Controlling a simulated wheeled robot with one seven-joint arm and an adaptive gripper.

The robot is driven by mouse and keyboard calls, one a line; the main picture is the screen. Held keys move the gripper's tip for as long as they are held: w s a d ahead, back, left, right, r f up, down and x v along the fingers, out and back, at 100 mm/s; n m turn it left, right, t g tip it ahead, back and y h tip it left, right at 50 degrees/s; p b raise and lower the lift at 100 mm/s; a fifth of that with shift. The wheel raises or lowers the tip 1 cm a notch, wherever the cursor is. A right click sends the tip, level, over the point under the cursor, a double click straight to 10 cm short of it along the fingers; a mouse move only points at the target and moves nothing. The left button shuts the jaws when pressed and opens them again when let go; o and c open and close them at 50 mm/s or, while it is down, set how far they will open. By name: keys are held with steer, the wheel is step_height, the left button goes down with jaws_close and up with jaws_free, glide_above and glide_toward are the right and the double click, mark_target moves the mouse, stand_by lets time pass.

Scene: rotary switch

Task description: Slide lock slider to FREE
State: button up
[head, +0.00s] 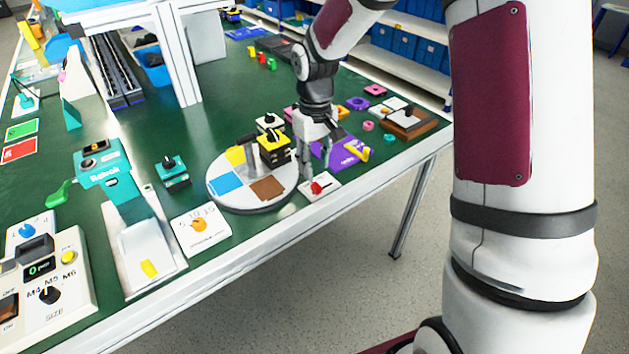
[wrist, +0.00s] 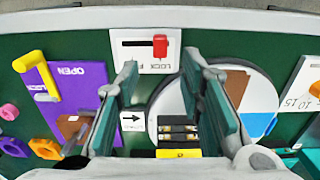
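The lock slider is a red knob (head: 318,187) on a white plate (head: 331,184) at the table's front edge. In the wrist view the red knob (wrist: 160,45) stands at the right end of a dark slot (wrist: 135,43). The plate's lettering reads LOCK, then a letter like F; the rest is hidden. My gripper (head: 315,173) points down just above and behind the plate. In the wrist view my gripper (wrist: 160,65) has its fingers spread and empty, with the knob beyond the tips and nearer the right one. I cannot tell whether a finger touches it.
A round turntable (head: 235,198) with coloured sectors and a black-and-yellow block (head: 273,150) stand close to the left. A purple plate (head: 330,153) with a yellow handle (head: 356,149) lies behind to the right. Floor is open beyond the table edge.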

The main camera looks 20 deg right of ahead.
mark_target(315, 184)
step_height(315, 184, down, 6)
steer(key=shift+f+b, duration=0.1)
steer(key=shift+b, duration=0.2)
jaws_close()
